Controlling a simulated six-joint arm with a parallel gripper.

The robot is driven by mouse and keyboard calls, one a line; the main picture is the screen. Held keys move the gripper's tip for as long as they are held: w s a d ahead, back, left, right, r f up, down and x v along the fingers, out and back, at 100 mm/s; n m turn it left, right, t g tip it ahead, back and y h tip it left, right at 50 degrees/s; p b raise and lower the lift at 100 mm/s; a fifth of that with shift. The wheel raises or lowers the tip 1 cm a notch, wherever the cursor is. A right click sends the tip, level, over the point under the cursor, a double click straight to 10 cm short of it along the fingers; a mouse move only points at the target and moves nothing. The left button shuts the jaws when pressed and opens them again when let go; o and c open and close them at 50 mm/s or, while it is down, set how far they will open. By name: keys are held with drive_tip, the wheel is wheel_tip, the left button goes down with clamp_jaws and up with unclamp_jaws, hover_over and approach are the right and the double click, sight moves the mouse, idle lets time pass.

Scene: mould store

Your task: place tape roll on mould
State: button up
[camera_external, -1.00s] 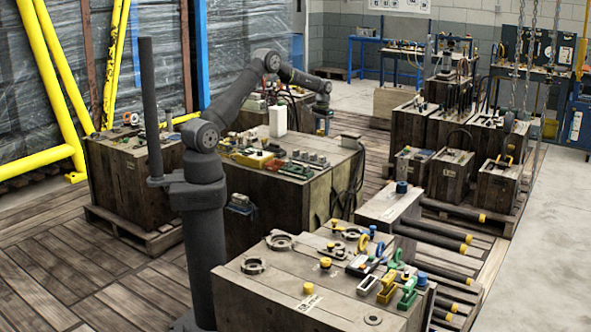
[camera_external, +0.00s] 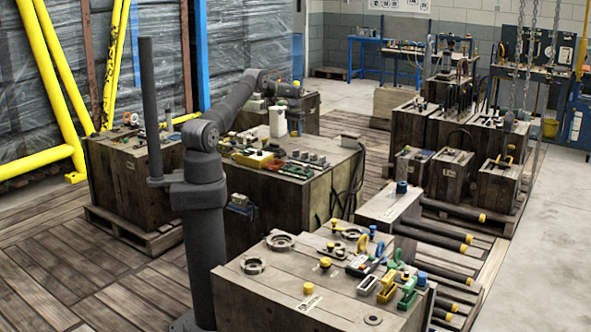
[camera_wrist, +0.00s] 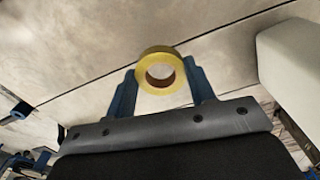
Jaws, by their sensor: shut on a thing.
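A yellow tape roll (camera_wrist: 160,53) sits between the two blue fingers of my gripper (camera_wrist: 161,74) in the wrist view, its hole facing the camera. My gripper is shut on it. In the external view, the end of my arm (camera_external: 294,92) is just right of the white block, above the far part of the middle group of moulds; the roll cannot be made out clearly there. The wooden-looking middle mould (camera_external: 275,200) carries many small parts. A pale, seamed surface (camera_wrist: 70,55) lies beyond the roll in the wrist view. Which mould is meant cannot be told.
A white block (camera_external: 278,123) stands on the middle group; a pale block also shows at right in the wrist view (camera_wrist: 290,75). The front mould (camera_external: 270,300) carries rings, clamps and knobs, with some bare top at its left. More moulds (camera_external: 410,135) stand at right.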

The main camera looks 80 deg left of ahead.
sight(294, 145)
drive_tip(key=shift+s+a+f, duration=0.1)
drive_tip(key=shift+a+f, duration=0.2)
drive_tip(key=shift+f, duration=1.9)
drive_tip(key=shift+f, duration=0.15)
drive_tip(key=o, duration=1)
drive_tip(key=shift+c, duration=0.2)
wheel_tip(294, 145, up, 12)
drive_tip(key=shift+r, duration=0.2)
